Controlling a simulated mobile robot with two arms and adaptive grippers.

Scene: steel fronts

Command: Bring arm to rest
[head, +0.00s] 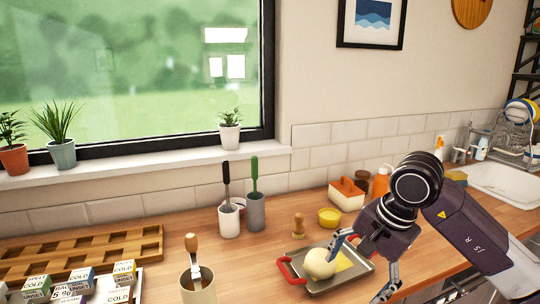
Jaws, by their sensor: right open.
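My right arm (475,235) reaches in from the lower right over the counter. My right gripper (357,277) is open, its two fingers spread and pointing down at a metal tray with red handles (325,287). One finger is beside a pale round item (319,264) on the tray; I cannot tell whether they touch. A yellow piece (344,262) lies behind that finger, partly hidden. My left gripper is not in view.
Wooden counter (285,222) holds a yellow bowl (329,217), a wooden stamp-like tool (298,228), cups with utensils (256,210), a pot (197,285), a wooden rack (90,250) and small boxes (80,282). The sink (505,182) is at right.

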